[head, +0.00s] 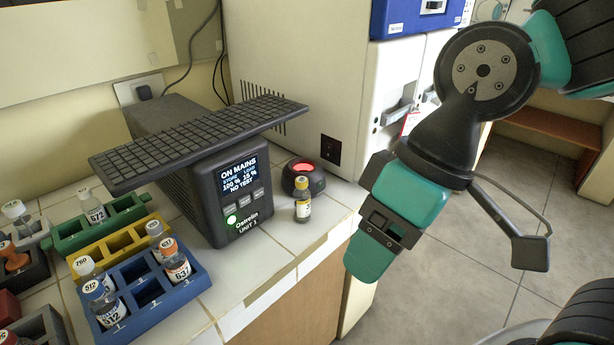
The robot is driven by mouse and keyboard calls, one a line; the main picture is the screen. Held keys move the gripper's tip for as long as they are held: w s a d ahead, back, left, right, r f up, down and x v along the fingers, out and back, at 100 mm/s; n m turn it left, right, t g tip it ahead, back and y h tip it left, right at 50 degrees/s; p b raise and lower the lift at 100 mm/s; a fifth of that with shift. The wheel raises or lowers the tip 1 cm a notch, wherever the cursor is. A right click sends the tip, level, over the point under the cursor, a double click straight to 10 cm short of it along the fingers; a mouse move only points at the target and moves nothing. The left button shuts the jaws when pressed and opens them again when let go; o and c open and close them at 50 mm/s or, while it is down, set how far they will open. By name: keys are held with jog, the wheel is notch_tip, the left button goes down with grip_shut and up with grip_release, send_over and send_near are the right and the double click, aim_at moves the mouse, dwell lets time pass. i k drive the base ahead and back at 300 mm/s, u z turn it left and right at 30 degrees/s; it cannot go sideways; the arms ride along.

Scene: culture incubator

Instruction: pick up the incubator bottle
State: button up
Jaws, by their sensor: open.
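A small bottle (302,207) with a yellow cap, a pale label and dark contents stands upright on the white tiled counter, near its front edge. No bottle in view is plainly marked as the incubator bottle.
A black power unit (215,190) with a lit screen carries a keyboard (200,140). A round black device (303,176) with a red-lit top sits behind the yellow-capped bottle. Yellow (108,245) and green (125,212) racks stand at left. A large white cabinet (300,70) stands behind.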

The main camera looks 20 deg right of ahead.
aim_at(93, 209)
jog(key=u, duration=2.05)
jog(key=i, duration=0.35)
jog(key=z, duration=1.05)
jog(key=i, duration=0.5)
